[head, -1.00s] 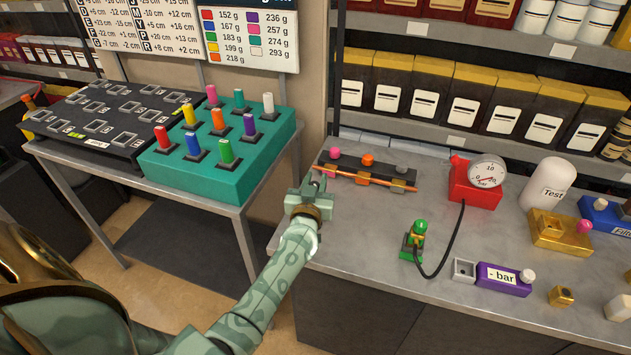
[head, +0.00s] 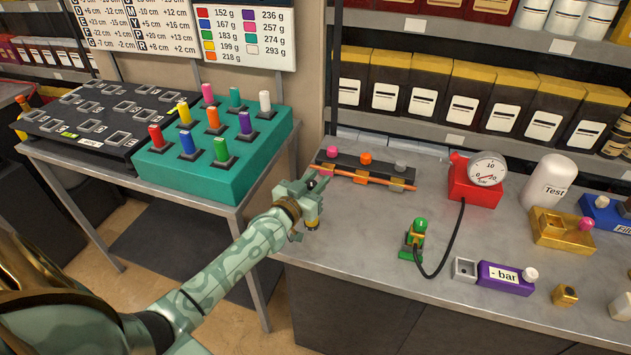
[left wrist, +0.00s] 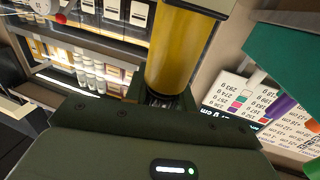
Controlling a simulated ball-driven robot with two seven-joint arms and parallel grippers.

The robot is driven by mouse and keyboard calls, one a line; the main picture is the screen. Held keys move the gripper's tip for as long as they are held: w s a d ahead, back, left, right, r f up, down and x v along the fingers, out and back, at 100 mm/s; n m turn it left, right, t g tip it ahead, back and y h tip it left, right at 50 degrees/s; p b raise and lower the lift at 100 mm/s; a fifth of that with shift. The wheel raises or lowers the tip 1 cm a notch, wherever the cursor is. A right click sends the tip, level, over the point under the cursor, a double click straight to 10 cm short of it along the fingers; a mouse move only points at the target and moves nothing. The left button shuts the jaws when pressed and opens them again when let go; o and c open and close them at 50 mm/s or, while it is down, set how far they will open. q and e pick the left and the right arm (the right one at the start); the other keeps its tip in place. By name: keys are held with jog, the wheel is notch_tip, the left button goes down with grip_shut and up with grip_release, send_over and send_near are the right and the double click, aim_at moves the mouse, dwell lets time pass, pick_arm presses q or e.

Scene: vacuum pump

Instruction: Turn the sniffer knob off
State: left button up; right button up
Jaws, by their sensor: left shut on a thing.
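My left gripper (head: 312,205) hangs over the left edge of the workbench, just in front of a dark valve strip (head: 348,164). It is shut on a yellow cylinder (left wrist: 180,50), which fills the middle of the left wrist view; only a small yellow end shows below the gripper in the head view. The strip carries a pink knob (head: 332,150), an orange knob (head: 366,158) and a grey knob (head: 400,164), with a copper-coloured pipe along its front. No readable label shows which knob is the sniffer. The right gripper is not in view.
A teal block (head: 200,187) with several coloured cylinders stands on the left table. A red gauge (head: 473,188) joins a green fitting (head: 415,238) by a black hose. A purple "- bar" block (head: 503,279) lies front right. The bench front between strip and fitting is clear.

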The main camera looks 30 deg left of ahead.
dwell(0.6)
pick_arm(q)
jog(key=o, duration=1)
jog(key=s+p, duration=0.2)
jog(key=s, duration=1.4)
jog(key=shift+s, duration=0.15)
